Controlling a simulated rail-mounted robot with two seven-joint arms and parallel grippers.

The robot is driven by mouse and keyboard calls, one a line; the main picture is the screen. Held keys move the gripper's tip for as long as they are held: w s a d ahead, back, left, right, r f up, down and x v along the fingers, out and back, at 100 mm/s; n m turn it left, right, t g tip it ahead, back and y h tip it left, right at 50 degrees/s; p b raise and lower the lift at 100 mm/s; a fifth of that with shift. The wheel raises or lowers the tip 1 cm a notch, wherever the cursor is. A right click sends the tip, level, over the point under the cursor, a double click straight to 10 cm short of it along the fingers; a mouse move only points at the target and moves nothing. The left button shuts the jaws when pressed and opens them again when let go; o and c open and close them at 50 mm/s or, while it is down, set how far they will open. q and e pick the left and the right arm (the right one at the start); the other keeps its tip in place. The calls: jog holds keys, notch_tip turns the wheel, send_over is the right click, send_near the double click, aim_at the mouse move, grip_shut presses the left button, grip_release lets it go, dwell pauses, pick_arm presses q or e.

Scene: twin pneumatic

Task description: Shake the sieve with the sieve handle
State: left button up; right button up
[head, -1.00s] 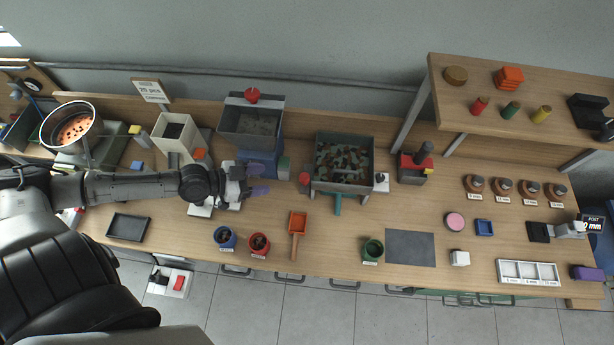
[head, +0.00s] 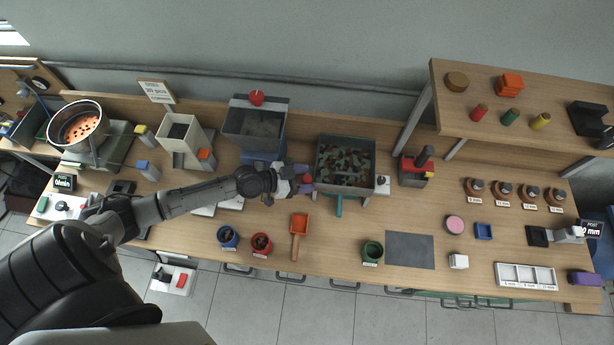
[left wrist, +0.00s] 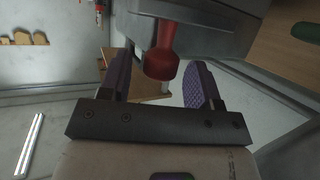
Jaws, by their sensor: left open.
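The sieve (head: 343,189) is a grey square box on the bench, with mottled green and brown pieces inside. Its red sieve handle (head: 308,179) sticks out on its left side. My left gripper (head: 304,178) is at the handle, with its purple fingers on either side of it. In the left wrist view the red handle (left wrist: 162,63) shows between the two open fingers (left wrist: 163,85), with a gap on each side. The grey sieve wall (left wrist: 215,35) is just beyond. My right gripper is not seen.
A grey hopper (head: 254,124) with a red knob stands left of the sieve, close to my arm. An orange scoop (head: 299,228) and blue, red and green cups lie along the front. A red-and-black device (head: 415,167) stands to the right.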

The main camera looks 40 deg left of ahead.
pick_arm(q)
jog(key=shift+w+d+f, duration=0.2)
jog(key=shift+w+d, duration=0.1)
jog(key=shift+w, duration=0.1)
grip_shut()
dwell(0.4)
